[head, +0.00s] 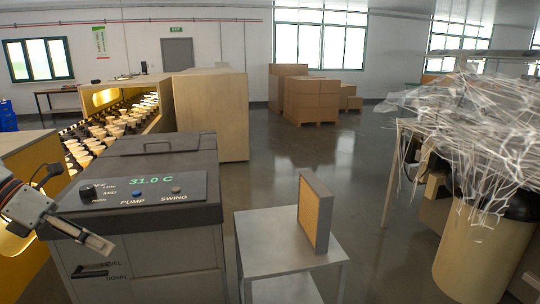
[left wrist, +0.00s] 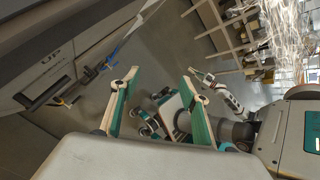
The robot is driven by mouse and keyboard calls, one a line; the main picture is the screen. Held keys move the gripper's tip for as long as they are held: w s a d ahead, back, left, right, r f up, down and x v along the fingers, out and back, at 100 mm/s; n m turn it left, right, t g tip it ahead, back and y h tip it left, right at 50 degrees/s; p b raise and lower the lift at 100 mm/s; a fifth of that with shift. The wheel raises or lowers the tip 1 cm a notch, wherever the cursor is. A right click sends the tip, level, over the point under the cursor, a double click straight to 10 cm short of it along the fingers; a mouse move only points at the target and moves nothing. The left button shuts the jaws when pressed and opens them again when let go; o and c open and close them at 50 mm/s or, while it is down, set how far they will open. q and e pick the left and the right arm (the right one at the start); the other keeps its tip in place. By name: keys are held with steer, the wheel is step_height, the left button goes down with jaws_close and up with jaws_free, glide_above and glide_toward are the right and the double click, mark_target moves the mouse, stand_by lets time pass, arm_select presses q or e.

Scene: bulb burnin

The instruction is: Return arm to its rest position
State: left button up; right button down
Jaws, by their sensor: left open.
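My left arm comes in at the left edge of the head view. The machine's panel (head: 150,190) reads 31.0 C and has PUMP and SWING controls. My right gripper cannot be made out in the head view.
A small grey table (head: 270,230) holds an upright framed filter panel (head: 315,211). A bulb conveyor (head: 110,128) runs behind the machine. At right, a bin (head: 480,250) stands under a tangle of white strands (head: 470,130). Cardboard boxes (head: 311,98) stand far back. The middle floor is clear.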

arm_select(q)
step_height(320, 180, down, 27)
steer(key=s+d+n+t+y, duration=0.25)
steer(key=n+t, duration=0.85)
steer(key=n, duration=1.2)
steer(key=s+d+f+n+g+y, duration=0.1)
steer(key=s+d+f+n+y, duration=0.1)
steer(key=s+d+f+n, duration=0.4)
steer(key=s+d+f+n+g+y, duration=0.1)
steer(key=s+d+f+n+g, duration=0.1)
steer(key=s+d+f+n, duration=0.4)
steer(key=d+f+n, duration=0.3)
steer(key=d+f, duration=0.1)
steer(key=d, duration=0.1)
steer(key=shift+f+y, duration=0.35)
steer(key=shift+f, duration=0.05)
steer(key=shift+s, duration=0.1)
